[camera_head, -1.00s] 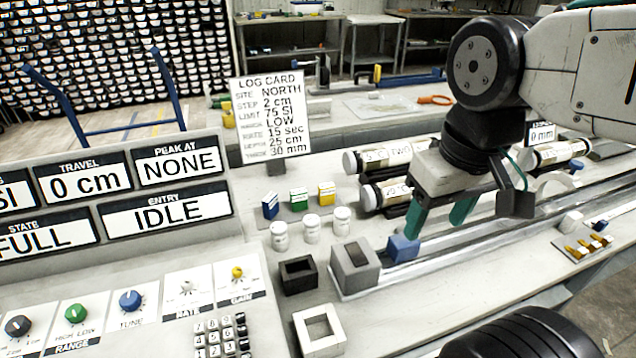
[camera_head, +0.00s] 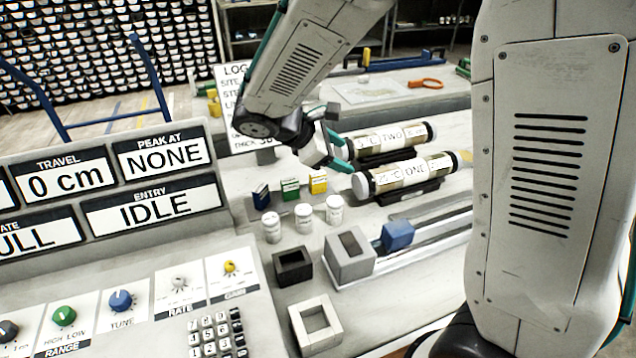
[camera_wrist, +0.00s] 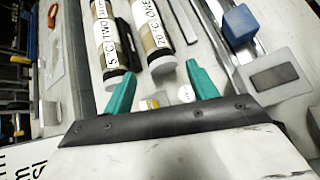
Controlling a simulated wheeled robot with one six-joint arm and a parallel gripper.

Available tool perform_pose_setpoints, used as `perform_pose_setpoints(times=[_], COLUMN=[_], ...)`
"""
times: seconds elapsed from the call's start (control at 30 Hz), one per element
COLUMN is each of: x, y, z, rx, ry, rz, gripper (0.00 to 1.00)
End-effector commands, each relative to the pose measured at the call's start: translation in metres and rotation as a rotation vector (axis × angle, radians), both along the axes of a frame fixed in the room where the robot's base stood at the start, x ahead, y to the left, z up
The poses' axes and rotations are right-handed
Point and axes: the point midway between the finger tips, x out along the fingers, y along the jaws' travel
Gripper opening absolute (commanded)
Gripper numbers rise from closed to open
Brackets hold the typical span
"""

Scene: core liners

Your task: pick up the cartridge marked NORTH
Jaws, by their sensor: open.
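Three small cartridges stand in a row on the bench in the head view: a blue one (camera_head: 261,196), a green one (camera_head: 290,189) and a yellow one (camera_head: 318,182). Their markings are too small to read, so I cannot tell which says NORTH. My gripper (camera_head: 335,148) is open and empty, above and behind the yellow cartridge and apart from it. In the wrist view the teal fingertips (camera_wrist: 162,82) are spread wide.
White-lidded jars (camera_head: 302,217) stand just in front of the cartridges. Core tubes labelled TWO (camera_head: 388,137) and ONE (camera_head: 405,174) lie to the right. A grey block (camera_head: 350,256) and blue block (camera_head: 397,235) sit at the rail. The log card (camera_head: 231,90) is partly hidden by my arm.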

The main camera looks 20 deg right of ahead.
Motion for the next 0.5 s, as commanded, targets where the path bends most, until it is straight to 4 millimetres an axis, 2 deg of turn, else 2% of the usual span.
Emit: perform_pose_setpoints(times=[0.03,0.2,0.33,0.5], x=[0.014,0.054,0.073,0.085], y=[0.011,0.044,0.065,0.080], z=[-0.015,-0.056,-0.082,-0.100], rx=[-0.044,-0.184,-0.263,-0.316], ry=[0.040,0.147,0.204,0.242], rz=[0.070,0.290,0.415,0.500], gripper=[0.58,0.58,0.58,0.58])
